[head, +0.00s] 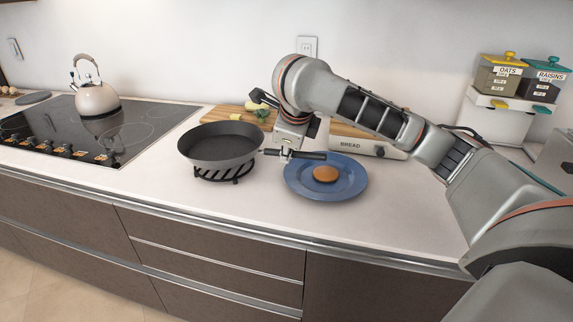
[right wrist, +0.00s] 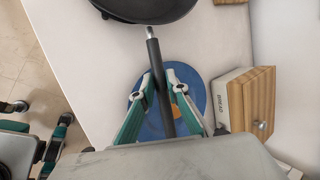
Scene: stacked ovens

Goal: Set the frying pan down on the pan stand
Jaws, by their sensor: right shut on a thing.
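The dark frying pan (head: 220,143) is level, directly over the black pan stand (head: 223,173) in the head view. I cannot tell whether it touches the stand. In the right wrist view only part of the frying pan (right wrist: 150,8) shows, at the top. My right gripper (head: 287,153) is shut on the pan's black handle (head: 310,155); in the right wrist view the handle (right wrist: 156,70) runs between its teal fingers. The left gripper is outside the head view. Teal and dark parts of mine show at the lower left of the right wrist view, unclear.
A blue plate (head: 300,185) with a bun (head: 325,174) lies under and beside the handle. Behind are a cutting board (head: 215,113) and a bread box (head: 365,147). A cooktop (head: 125,135) with a kettle (head: 96,98) is left. The counter's front is clear.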

